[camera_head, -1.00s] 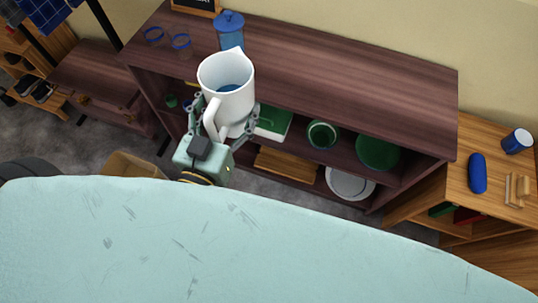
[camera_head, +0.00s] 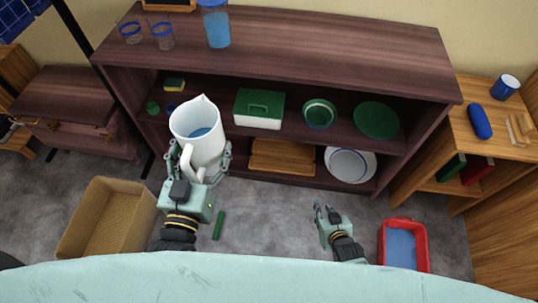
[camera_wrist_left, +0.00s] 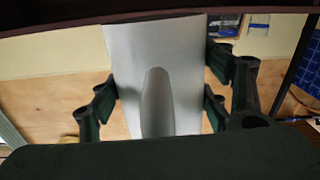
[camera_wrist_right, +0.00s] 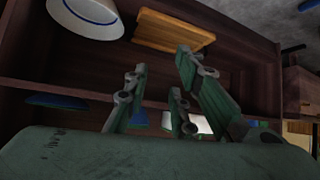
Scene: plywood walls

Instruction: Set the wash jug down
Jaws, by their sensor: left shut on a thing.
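The white wash jug (camera_head: 207,151), with blue liquid inside, is in the head view at left of centre. My left gripper (camera_head: 197,168) is shut on it from the handle side and holds it upright in the air in front of the dark shelf unit. In the left wrist view the jug (camera_wrist_left: 187,75) fills the space between the fingers, its handle facing the camera. My right gripper (camera_head: 326,211) is empty, in front of the shelf's lower right part. Its fingers (camera_wrist_right: 155,95) stand apart in the right wrist view.
The shelf's top (camera_head: 330,50) has clear room right of the blue jar (camera_head: 215,28). Two glasses (camera_head: 147,32) stand at its left. A green-lidded box (camera_head: 258,109) and green dishes fill the middle shelf.

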